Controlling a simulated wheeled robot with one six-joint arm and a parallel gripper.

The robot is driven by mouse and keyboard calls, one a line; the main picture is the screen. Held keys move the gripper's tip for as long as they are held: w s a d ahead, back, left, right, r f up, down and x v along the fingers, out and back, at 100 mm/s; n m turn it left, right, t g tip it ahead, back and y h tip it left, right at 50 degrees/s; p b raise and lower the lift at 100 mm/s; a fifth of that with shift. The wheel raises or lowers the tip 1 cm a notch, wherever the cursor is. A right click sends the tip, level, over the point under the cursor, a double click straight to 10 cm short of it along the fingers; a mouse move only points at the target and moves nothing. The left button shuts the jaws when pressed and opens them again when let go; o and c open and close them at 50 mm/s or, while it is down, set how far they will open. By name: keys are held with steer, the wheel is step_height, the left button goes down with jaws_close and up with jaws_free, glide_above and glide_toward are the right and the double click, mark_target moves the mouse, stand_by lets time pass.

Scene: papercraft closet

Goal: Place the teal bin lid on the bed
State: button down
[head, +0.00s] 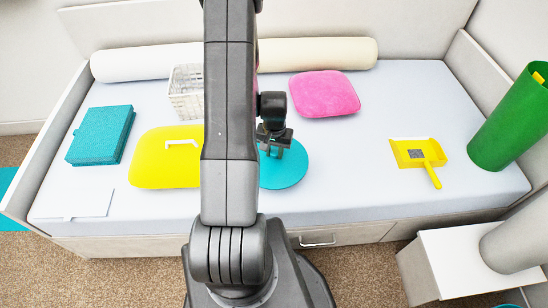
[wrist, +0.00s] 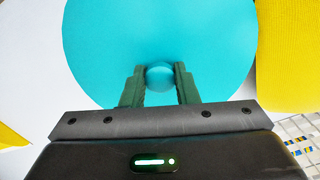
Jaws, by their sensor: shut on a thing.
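The teal bin lid (head: 285,170) is a flat round disc over the middle of the bed (head: 345,190), partly hidden by my arm in the head view. In the wrist view the lid (wrist: 160,35) fills the upper middle, with a small round teal knob at its centre. My gripper (head: 275,150) is shut on that knob; its two fingers (wrist: 160,80) stand on either side of it. The lid looks level and is on or just above the mattress; I cannot tell if it touches.
Yellow cushion (head: 150,165) left of the lid, pink cushion (head: 325,93) behind it. Teal box (head: 100,135), white basket (head: 185,90), yellow dustpan (head: 417,153) and green bin (head: 515,120) are also on the bed. Clear mattress lies between lid and dustpan.

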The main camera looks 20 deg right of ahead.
mark_target(274, 159)
steer(key=shift+f, duration=1.95)
steer(key=shift+b, duration=0.3)
steer(key=shift+f, duration=0.2)
steer(key=c, duration=1.1)
jaws_free()
steer(key=shift+r, duration=0.1)
step_height(274, 159, up, 12)
steer(key=shift+r+p, duration=0.15)
steer(key=shift+p, duration=0.7)
